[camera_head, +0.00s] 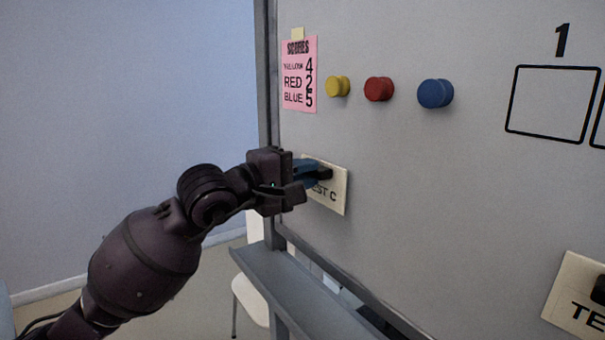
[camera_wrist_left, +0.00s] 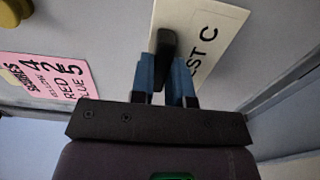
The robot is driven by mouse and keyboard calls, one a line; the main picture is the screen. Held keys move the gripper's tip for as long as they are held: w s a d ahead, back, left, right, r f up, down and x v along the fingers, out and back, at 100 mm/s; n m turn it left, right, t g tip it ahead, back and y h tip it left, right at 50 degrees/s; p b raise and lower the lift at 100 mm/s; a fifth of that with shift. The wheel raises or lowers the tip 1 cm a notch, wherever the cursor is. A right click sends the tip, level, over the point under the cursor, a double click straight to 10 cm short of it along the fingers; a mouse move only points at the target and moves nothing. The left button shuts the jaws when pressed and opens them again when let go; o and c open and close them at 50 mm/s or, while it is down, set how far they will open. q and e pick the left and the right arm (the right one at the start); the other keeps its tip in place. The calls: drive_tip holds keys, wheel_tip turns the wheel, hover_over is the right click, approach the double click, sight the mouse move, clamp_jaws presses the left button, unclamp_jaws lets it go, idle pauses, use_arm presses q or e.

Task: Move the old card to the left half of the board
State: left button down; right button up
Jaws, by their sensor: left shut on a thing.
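A cream card reading "...EST C" (camera_head: 338,199) is at the left side of the grey-white board (camera_head: 440,190), under the pink score sheet. It has a black grip (camera_head: 325,173) on its face. My left gripper (camera_head: 316,172), with blue fingers, is shut on that black grip and hides part of the card. In the left wrist view the fingers (camera_wrist_left: 166,75) stand on both sides of the grip, and the card (camera_wrist_left: 217,30) lies behind it. A second cream card starting "TE" (camera_head: 570,290) is at the lower right, cut off by the picture edge. I cannot tell which card is the old one.
A pink score sheet (camera_head: 299,80) hangs at the upper left of the board. Yellow (camera_head: 338,86), red (camera_head: 379,88) and blue (camera_head: 435,93) knobs are beside it. A black box outline (camera_head: 552,103) is under a "1". A grey ledge (camera_head: 300,295) runs below. The board's middle is clear.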

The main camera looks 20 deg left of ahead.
use_arm(q)
drive_tip(key=shift+w+d, duration=0.3)
drive_tip(key=shift+w, duration=0.1)
idle(1.2)
drive_tip(key=c, duration=0.6)
unclamp_jaws()
drive_tip(key=shift+v, duration=3.55)
